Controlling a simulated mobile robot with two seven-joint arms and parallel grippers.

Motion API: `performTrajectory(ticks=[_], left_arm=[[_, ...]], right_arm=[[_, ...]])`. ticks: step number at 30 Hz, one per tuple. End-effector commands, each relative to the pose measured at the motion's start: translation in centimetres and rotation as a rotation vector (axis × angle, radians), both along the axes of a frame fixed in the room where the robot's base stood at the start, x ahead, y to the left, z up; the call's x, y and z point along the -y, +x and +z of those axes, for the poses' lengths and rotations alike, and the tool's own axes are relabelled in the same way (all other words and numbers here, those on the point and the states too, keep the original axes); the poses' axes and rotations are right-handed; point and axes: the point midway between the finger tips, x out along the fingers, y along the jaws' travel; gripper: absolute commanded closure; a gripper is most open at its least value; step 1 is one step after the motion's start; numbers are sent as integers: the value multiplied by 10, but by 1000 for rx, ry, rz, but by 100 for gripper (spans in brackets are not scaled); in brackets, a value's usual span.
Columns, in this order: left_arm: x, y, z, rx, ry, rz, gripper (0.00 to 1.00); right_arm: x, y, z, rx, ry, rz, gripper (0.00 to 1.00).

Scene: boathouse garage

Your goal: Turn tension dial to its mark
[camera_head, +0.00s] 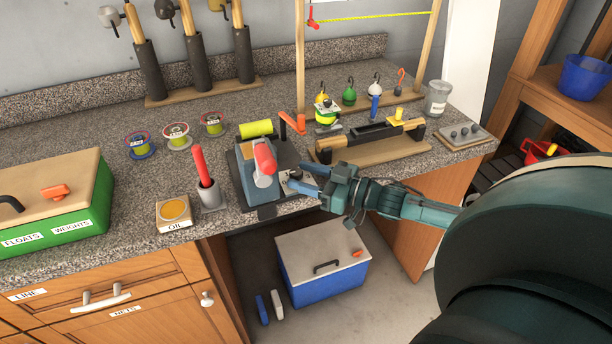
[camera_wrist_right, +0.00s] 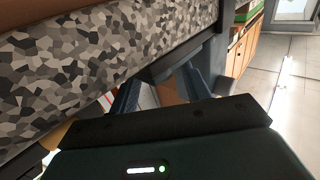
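A blue-grey device (camera_head: 258,178) with a red handle (camera_head: 265,156) stands on a dark base plate at the front edge of the counter. A small round grey part (camera_head: 295,175), which may be the tension dial, shows at its right side; its mark is too small to make out. My right gripper (camera_head: 304,180) reaches in from the right, its fingers apart at this part; I cannot tell whether they touch it. In the right wrist view the two fingers (camera_wrist_right: 158,85) are also spread, below a dark plate (camera_wrist_right: 168,62). My left gripper is not in view.
A red-handled tool in a grey cup (camera_head: 210,193) and an oil tin (camera_head: 174,213) stand left of the device. A wooden stand (camera_head: 375,150) lies behind my right gripper. A blue cooler (camera_head: 325,280) sits below the counter (camera_head: 110,150).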

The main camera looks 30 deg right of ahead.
Motion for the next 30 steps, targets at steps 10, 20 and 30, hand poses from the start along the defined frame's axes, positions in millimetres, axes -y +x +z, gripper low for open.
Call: performTrajectory(ticks=[10,20,30], left_arm=[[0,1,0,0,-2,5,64],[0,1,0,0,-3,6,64],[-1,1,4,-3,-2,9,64]], right_arm=[[3,-5,-1,-3,1,-1,52],[29,-46,-2,-5,-2,0,52],[58,-92,0,-4,-1,1,52]])
